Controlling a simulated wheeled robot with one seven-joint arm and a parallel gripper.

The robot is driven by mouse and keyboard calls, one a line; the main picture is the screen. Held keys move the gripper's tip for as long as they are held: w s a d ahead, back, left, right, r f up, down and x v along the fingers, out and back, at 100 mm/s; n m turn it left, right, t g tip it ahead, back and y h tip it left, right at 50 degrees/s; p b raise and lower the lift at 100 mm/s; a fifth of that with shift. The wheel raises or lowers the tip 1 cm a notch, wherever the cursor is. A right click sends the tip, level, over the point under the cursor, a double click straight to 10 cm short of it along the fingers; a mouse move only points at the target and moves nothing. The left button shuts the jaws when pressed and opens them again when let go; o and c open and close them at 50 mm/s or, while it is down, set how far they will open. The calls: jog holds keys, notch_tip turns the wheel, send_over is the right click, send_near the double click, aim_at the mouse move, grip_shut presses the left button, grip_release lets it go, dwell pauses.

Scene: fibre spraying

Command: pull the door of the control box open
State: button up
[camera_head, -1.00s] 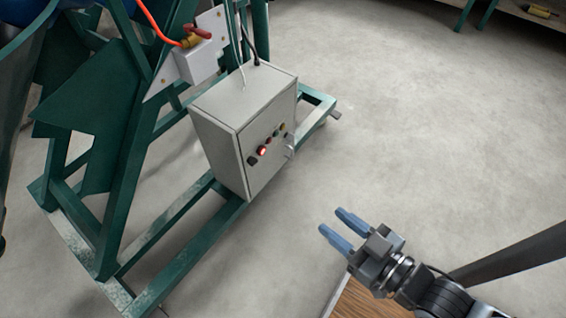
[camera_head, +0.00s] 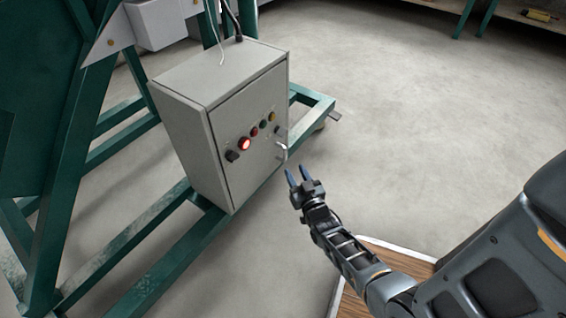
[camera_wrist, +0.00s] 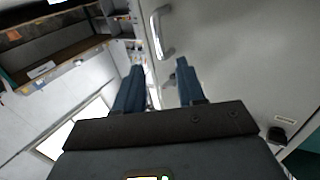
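The grey control box (camera_head: 184,126) stands on the green frame in the head view. Its door (camera_head: 246,168) faces right and looks closed, with several knobs and lamps, one lit red. A light metal handle (camera_head: 282,151) is near the door's right edge. It also shows in the wrist view as a silver bar handle (camera_wrist: 162,32) on the pale door (camera_wrist: 235,60). My gripper (camera_head: 298,174) is just right of and below the handle in the head view, apart from it. Its two blue fingers (camera_wrist: 157,85) are spread with nothing between them, and the handle is beyond the fingertips.
The green steel frame (camera_head: 150,262) runs under and left of the box. A wooden platform with a pale edge (camera_head: 345,300) is below my arm. Open concrete floor (camera_head: 420,110) lies right of the box. Shelves (camera_wrist: 60,45) show at the wrist view's upper left.

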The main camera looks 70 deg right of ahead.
jog(key=b+x, duration=0.2)
jog(key=x, duration=0.5)
jog(key=shift+w+d, duration=0.15)
jog(key=shift+d, duration=0.05)
grip_shut()
dwell(0.4)
